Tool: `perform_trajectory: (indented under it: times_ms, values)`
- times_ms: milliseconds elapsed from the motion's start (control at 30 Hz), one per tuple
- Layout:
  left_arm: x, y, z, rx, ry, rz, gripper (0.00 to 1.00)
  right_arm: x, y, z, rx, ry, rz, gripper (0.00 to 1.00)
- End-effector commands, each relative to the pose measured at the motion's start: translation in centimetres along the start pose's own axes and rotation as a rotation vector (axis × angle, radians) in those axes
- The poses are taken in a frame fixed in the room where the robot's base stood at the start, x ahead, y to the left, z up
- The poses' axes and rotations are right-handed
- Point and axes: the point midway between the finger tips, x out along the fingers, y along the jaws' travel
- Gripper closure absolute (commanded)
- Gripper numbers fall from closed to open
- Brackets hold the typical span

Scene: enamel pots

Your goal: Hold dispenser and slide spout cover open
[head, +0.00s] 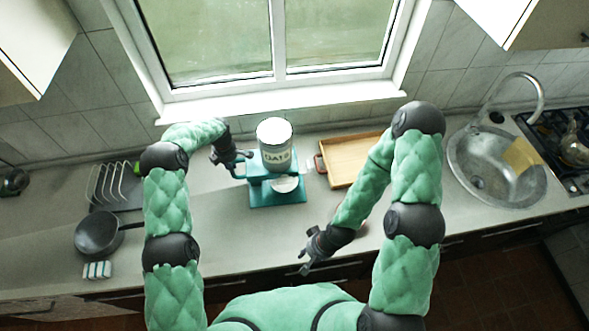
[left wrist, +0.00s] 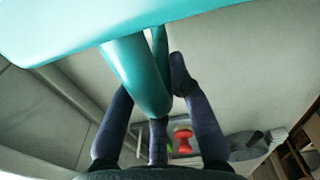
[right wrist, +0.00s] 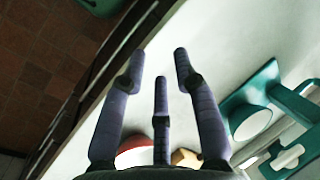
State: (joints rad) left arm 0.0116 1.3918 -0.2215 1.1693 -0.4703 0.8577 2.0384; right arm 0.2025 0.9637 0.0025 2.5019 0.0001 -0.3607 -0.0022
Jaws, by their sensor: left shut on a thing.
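The dispenser is a teal stand (head: 277,197) holding a white canister (head: 275,145) lettered OATS, upright on the counter below the window. A white round dish (head: 285,184) sits low on the stand; it also shows in the right wrist view (right wrist: 250,122). My left gripper (head: 243,157) is at the stand's left side, shut on its teal handle (left wrist: 140,75), which runs between the fingers in the left wrist view. My right gripper (head: 303,265) is open and empty near the counter's front edge, in front of the dispenser and apart from it.
A wooden tray (head: 350,160) lies right of the dispenser. A sink (head: 495,165) and stove (head: 570,150) are farther right. A dish rack (head: 110,185), a dark pan (head: 98,232) and a striped sponge (head: 97,269) are at left. The counter before the dispenser is mostly clear.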

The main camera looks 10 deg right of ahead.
Motion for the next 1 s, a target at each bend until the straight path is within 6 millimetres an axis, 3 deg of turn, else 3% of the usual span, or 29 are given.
perform_trajectory:
  times_ms: [167,267,467,667,800,1000]
  values:
    - [-0.1,0.1,0.0,0.0,-0.001,0.004,1.0,0.2,-0.3,-2.8,-0.008,0.016,-0.006,0.7]
    - [-0.1,0.1,0.0,0.0,-0.001,0.004,1.0,0.2,-0.8,-6.3,-0.019,0.03,-0.011,0.7]
    - [-0.2,0.2,0.0,-0.001,-0.001,0.005,1.0,-1.2,-1.7,-15.3,-0.051,0.061,-0.001,0.7]
    - [-0.2,0.2,0.0,-0.001,-0.001,0.005,1.0,-5.0,-2.3,-24.0,-0.074,0.097,0.042,0.7]
    - [-0.2,0.2,0.0,-0.001,-0.001,0.006,1.0,-9.0,-2.5,-29.5,-0.079,0.127,0.09,0.7]
    - [-0.2,0.2,0.0,-0.001,-0.001,0.005,1.0,-12.4,-4.7,-32.2,-0.146,0.056,0.214,0.7]
